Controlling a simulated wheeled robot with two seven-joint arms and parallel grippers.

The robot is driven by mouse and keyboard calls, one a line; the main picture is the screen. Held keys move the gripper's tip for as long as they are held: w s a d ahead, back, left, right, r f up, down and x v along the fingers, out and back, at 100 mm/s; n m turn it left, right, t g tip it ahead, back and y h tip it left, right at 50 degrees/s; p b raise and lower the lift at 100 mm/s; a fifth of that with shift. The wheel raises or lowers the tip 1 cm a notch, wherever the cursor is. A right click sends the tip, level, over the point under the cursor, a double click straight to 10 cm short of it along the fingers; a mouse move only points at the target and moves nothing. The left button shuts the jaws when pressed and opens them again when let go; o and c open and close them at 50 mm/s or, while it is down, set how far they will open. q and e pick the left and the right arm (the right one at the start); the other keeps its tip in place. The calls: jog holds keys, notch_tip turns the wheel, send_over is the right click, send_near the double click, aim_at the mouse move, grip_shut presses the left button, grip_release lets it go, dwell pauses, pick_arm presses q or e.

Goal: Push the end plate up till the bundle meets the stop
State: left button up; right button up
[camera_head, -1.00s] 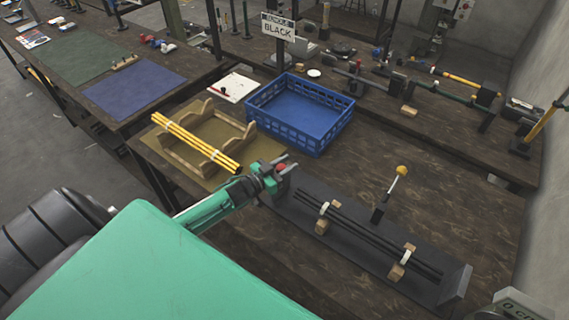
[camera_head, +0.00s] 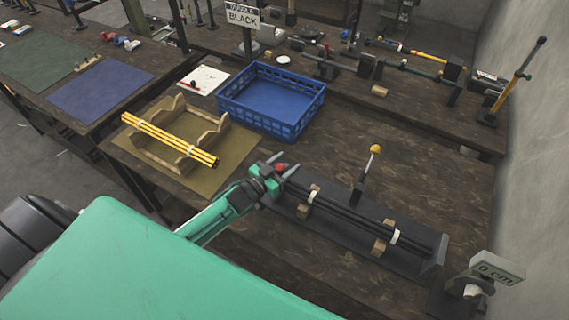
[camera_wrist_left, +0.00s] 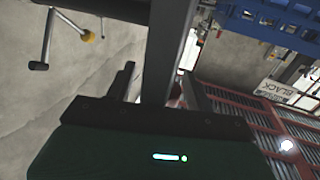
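The bundle (camera_head: 350,216) of thin black rods lies along a dark press bed on wooden blocks, with two white bands round it. Its right end is at or very near the upright stop plate (camera_head: 438,251); I cannot tell whether they touch. My left gripper (camera_head: 284,165) is at the bundle's left end, with a small red part (camera_head: 280,168) by its fingers. The end plate is hidden or cannot be picked out there. Whether the fingers are shut is unclear. The left wrist view shows dark bars close up, not the bundle. My right gripper is not in view.
A lever with a yellow knob (camera_head: 375,149) stands behind the bed. A blue crate (camera_head: 271,128) and a wooden cradle (camera_head: 160,150) with yellow rods stand to the back left. A "0 cm" sign (camera_head: 497,269) is at the right. Bare table lies behind the bed.

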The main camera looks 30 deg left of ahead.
pick_arm(q)
jog(key=shift+s+a+f, duration=0.1)
jog(key=shift+s+a, duration=0.05)
jog(key=shift+s, duration=0.15)
jog(key=b+v, duration=0.4)
jog(key=v, duration=0.9)
jog(key=shift+s, duration=0.1)
